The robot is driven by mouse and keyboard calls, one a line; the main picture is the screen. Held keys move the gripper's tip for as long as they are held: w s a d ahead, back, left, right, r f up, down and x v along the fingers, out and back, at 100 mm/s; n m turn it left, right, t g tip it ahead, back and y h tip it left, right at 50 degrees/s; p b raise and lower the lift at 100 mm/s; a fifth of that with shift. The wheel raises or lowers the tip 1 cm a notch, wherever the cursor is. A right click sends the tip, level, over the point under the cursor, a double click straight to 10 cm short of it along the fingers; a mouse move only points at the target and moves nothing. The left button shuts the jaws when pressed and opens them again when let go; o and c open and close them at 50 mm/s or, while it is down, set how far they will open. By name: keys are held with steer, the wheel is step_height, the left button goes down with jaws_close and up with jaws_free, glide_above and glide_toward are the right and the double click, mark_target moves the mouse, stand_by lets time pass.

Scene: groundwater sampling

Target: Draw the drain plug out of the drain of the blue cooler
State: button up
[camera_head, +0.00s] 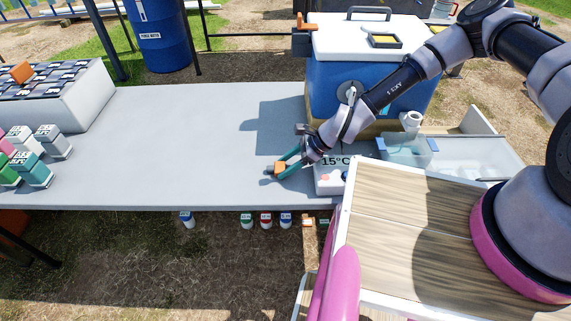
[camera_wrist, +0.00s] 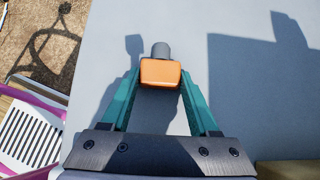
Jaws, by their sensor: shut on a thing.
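The blue cooler (camera_head: 325,87) with a white lid (camera_head: 365,38) stands on a tan block at the back right of the table. My gripper (camera_head: 286,168) is over the grey table in front of and left of the cooler. It is shut on the drain plug (camera_head: 279,168), an orange block with a dark grey cylindrical end. In the wrist view the plug (camera_wrist: 160,72) sits between my teal fingers, its grey end pointing away from my gripper. The plug is clear of the cooler. A small dark fitting (camera_head: 302,129) shows at the cooler's lower left; I cannot tell whether it is the drain.
A white 15°C display (camera_head: 333,163) stands close right of my gripper. A clear container (camera_head: 402,150) stands beyond it. Coloured-label bottles (camera_head: 32,168) and a rack (camera_head: 60,95) are at the left. The table's (camera_head: 180,145) middle is clear.

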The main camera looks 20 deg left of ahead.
steer(key=shift+f, duration=0.1)
steer(key=o, duration=1.3)
steer(key=shift+c, duration=0.2)
steer(key=v, duration=1)
steer(key=shift+d+r, duration=0.25)
steer(key=shift+d, duration=0.05)
steer(key=shift+w+d, duration=0.1)
